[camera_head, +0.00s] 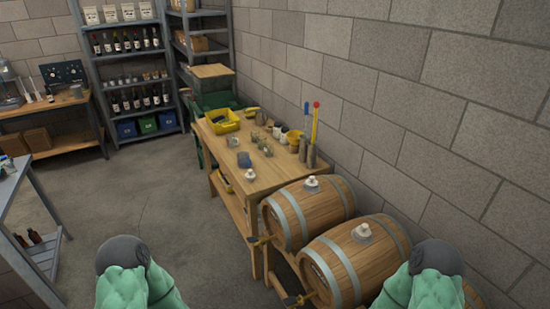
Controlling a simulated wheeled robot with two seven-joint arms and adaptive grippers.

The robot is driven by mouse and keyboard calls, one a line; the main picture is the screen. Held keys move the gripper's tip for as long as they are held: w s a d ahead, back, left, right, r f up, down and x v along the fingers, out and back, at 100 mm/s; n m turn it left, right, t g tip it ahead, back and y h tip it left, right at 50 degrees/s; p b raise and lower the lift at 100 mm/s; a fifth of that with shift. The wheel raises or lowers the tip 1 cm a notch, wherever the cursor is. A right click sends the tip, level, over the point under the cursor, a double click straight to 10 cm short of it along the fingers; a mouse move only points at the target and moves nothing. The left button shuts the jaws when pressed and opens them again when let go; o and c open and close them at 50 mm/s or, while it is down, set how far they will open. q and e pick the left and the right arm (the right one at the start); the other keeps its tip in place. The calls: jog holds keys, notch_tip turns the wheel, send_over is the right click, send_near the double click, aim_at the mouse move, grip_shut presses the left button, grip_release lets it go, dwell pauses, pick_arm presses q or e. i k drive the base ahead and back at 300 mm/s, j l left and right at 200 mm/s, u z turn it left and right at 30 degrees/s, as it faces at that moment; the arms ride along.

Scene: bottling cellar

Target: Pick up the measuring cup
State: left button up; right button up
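I cannot tell for sure which vessel is the measuring cup. Several small cups and jars stand on the wooden workbench (222,157) along the right wall. Among them are a grey metal cup (232,141) near the left edge, clear glass vessels (264,146) in the middle, and a yellow cup (295,137) at the back. Parts of both my arms, green with dark grey rounded ends, show at the bottom left and bottom right. Neither of my grippers shows, and both arms are well short of the workbench.
A yellow tray (222,122) sits at the bench's far end. Two wooden barrels (308,212) stand at its near end, close to the wall. A grey bench (12,185) is at the left. Shelves with bottles (128,45) stand at the back. The floor (150,195) between is clear.

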aim_at(243, 160)
jog(key=k+z, duration=0.3)
jog(key=z, duration=0.25)
jog(key=k+z, duration=0.2)
jog(key=z, duration=0.25)
jog(key=u, duration=1.25)
jog(key=i+j+u, duration=0.4)
jog(key=i, duration=0.5)
jog(key=i+u, duration=0.35)
jog(key=i, duration=0.6)
jog(key=i+j+z, duration=0.1)
jog(key=i+z, duration=0.35)
jog(key=i+j+z, duration=0.25)
jog(key=i+z, duration=0.2)
jog(key=i+j+z, duration=0.45)
